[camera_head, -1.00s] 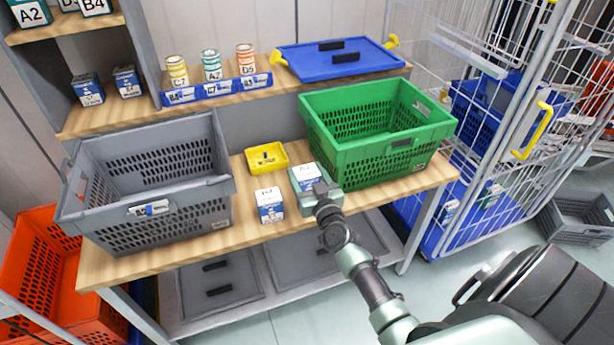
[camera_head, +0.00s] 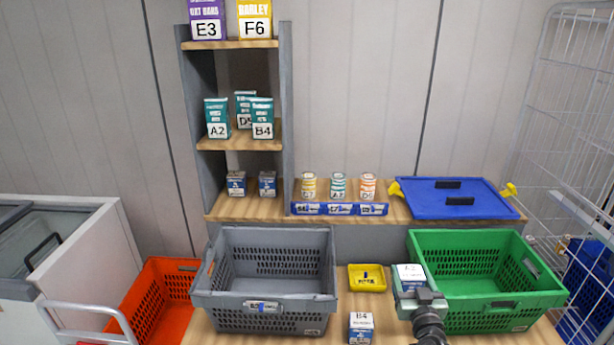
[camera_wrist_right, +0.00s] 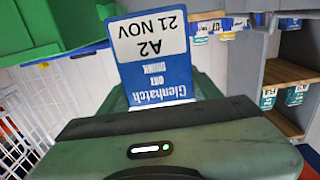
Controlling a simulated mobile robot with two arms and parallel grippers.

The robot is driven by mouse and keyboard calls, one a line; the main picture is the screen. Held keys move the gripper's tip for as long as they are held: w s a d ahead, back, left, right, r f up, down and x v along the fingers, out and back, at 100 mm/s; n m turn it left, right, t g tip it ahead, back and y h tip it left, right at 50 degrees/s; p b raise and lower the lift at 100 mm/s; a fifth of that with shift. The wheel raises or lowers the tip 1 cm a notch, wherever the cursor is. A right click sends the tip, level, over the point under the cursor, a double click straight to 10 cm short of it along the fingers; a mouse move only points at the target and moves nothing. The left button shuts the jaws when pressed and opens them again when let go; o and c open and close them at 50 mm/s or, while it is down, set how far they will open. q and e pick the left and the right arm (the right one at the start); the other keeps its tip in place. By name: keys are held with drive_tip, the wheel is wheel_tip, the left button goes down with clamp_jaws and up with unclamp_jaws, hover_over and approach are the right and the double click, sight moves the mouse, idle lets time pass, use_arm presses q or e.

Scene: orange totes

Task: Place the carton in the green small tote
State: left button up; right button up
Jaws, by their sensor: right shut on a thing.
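A blue and white carton labelled A2 (camera_head: 409,271) is held in my right gripper (camera_head: 418,296), at the near left corner of the green tote (camera_head: 490,308). The carton looks upright in the head view and is outside the tote's basket. In the right wrist view, the carton (camera_wrist_right: 152,55) shows its "Glenhatch oat drink" label upside down, rising beyond my gripper (camera_wrist_right: 150,112). My fingertips are mostly hidden there. The green tote (camera_wrist_right: 45,25) fills that view's upper left corner. The green tote looks empty. My left gripper is not in view.
A grey tote (camera_head: 265,318) stands left on the wooden table. A yellow tray (camera_head: 367,278) and a B4 carton (camera_head: 361,327) lie between the totes. Cans (camera_head: 338,186) and a blue lid (camera_head: 455,200) are behind. A wire cage (camera_head: 570,130) stands at right.

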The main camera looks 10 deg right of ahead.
drive_tip(key=s+a+f+n+y+b, duration=0.2)
drive_tip(key=s+a+y+b, duration=0.25)
drive_tip(key=s+a, duration=1.35)
drive_tip(key=s+a+r+b, duration=0.2)
drive_tip(key=s+r, duration=0.3)
drive_tip(key=s, duration=0.3)
drive_tip(key=shift+n, duration=0.3)
